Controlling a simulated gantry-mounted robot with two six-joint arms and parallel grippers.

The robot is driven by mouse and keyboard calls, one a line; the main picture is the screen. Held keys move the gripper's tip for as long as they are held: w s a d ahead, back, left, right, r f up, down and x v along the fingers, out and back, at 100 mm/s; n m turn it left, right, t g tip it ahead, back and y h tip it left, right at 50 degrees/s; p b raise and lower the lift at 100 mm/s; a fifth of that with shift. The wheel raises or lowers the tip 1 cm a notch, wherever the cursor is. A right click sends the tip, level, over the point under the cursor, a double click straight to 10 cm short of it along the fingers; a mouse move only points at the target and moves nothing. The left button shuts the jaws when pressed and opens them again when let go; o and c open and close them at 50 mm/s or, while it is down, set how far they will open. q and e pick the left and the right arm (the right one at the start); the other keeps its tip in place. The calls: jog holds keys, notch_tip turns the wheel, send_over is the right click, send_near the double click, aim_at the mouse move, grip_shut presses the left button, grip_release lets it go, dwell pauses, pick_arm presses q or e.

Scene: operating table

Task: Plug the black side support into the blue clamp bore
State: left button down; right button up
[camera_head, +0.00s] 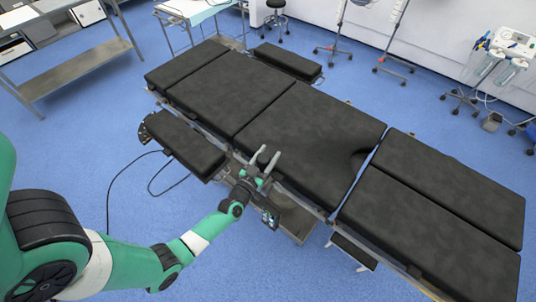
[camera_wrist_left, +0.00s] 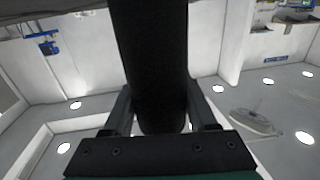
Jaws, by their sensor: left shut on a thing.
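My left gripper (camera_head: 267,161) is at the near long edge of the operating table (camera_head: 305,125), by the side rail, with its fingers pointing up and toward the table. In the left wrist view a thick black rounded bar, the black side support (camera_wrist_left: 158,60), runs from the top edge down between the two fingers of the left gripper (camera_wrist_left: 160,112), which is shut on it. The support's far end is out of that view. In the head view the support is too small to tell apart from the gripper. I cannot make out the blue clamp or its bore. My right gripper is not in view.
A padded arm board (camera_head: 186,143) sits left of the gripper along the near table side. A small dark box (camera_head: 270,218) hangs just below the gripper. A black cable loops over the blue floor (camera_head: 120,195) at left. A shelf trolley (camera_head: 85,70) stands farther back.

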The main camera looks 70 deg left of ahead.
pick_arm(q)
jog(key=shift+f, duration=0.35)
jog(key=shift+c, duration=0.6)
grip_release()
jog(key=shift+s+d, duration=0.1)
jog(key=shift+s+d, duration=0.25)
jog(key=shift+s, duration=0.05)
jog(key=p+v, duration=0.2)
jog(key=v, duration=0.8)
jog(key=shift+s+d, duration=0.2)
jog(key=shift+s, duration=0.05)
